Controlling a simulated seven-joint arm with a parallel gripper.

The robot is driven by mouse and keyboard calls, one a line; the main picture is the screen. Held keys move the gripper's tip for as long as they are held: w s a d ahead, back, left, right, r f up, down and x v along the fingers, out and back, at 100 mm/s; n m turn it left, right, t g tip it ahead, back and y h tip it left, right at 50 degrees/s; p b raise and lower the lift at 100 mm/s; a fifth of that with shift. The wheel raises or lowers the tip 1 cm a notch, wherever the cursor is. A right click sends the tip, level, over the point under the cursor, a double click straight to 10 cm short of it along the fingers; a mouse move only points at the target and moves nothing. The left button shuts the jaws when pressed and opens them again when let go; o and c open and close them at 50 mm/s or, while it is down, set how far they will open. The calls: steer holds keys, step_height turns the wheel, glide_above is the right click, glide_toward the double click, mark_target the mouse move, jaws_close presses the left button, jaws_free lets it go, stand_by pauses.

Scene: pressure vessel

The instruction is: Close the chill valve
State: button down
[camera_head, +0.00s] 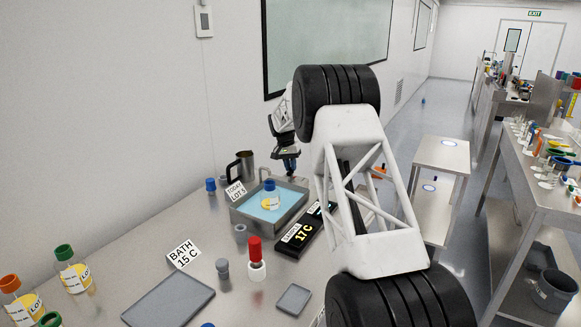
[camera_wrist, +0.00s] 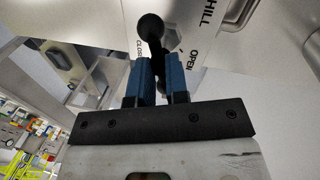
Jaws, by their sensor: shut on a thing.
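The chill valve's black lever (camera_wrist: 150,27) shows in the wrist view, with a round ball end and a dark stem. It stands before a white plate (camera_wrist: 193,35) marked CHILL, CLOSED and OPEN. The lever is between the two words, its ball end nearer the CLOSED side. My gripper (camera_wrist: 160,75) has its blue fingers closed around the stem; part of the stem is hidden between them. In the head view my gripper (camera_head: 289,164) is beyond the water bath, near the wall; I cannot make out the valve there.
A metal bath (camera_head: 243,222) holds blue liquid and a blue-capped bottle (camera_head: 271,196). A steel jug (camera_head: 241,168) stands close to my gripper. A black display (camera_head: 303,234) reads 17 C. Bottles, small vials and a grey tray (camera_head: 168,301) stand on the front bench.

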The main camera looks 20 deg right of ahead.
steer(key=shift+m, duration=1.3)
steer(key=c, duration=1.1)
jaws_free()
steer(key=shift+w+a+r, duration=0.15)
steer(key=shift+w+r, duration=0.05)
steer(key=shift+r, duration=1.1)
steer(key=shift+w+a+r, duration=0.15)
steer(key=shift+r, duration=1.1)
steer(key=shift+w+a+r, duration=0.15)
steer(key=shift+w+r, duration=0.05)
steer(key=shift+r, duration=1.1)
steer(key=shift+r, duration=0.1)
